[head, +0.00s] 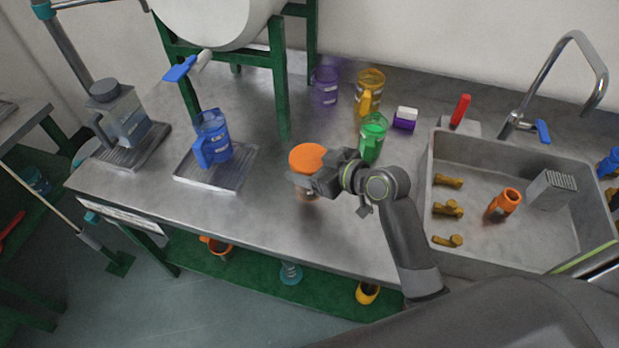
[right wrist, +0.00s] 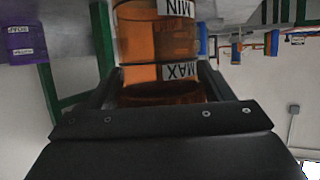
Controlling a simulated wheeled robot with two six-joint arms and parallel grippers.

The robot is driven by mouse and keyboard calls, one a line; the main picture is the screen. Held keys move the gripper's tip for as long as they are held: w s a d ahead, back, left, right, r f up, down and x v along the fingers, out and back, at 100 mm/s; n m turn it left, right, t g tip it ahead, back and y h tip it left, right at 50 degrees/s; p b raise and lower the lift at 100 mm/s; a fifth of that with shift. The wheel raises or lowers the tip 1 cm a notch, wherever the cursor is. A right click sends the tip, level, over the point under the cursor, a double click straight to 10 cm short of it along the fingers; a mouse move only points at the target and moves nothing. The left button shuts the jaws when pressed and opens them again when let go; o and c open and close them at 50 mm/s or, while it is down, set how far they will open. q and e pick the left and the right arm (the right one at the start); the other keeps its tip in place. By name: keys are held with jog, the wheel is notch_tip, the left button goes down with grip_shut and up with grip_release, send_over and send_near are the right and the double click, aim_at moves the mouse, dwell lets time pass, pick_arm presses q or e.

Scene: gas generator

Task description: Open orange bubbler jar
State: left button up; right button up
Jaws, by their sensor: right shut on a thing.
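The orange bubbler jar stands at the front of the steel counter, its round orange top (head: 308,157) showing in the head view. My right gripper (head: 303,179) is at the jar's upper part, just below that orange top, and hides much of its body. In the right wrist view, the jar's orange body (right wrist: 140,45) appears upside down with MIN and MAX labels. The fingers of my right gripper (right wrist: 160,92) lie on both sides of its orange upper end and are shut on it. I cannot tell whether the lid is loose. My left gripper is not in view.
Green (head: 373,138), yellow (head: 370,84) and purple (head: 326,86) jugs stand behind. A blue jug (head: 212,137) sits on a metal tray (head: 236,178) to the left. A steel sink (head: 480,230) with brass parts lies right. Bare counter is left of the jar.

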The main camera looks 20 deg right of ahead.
jog(key=shift+f, duration=2.5)
jog(key=o, duration=1.9)
jog(key=shift+r, duration=0.1)
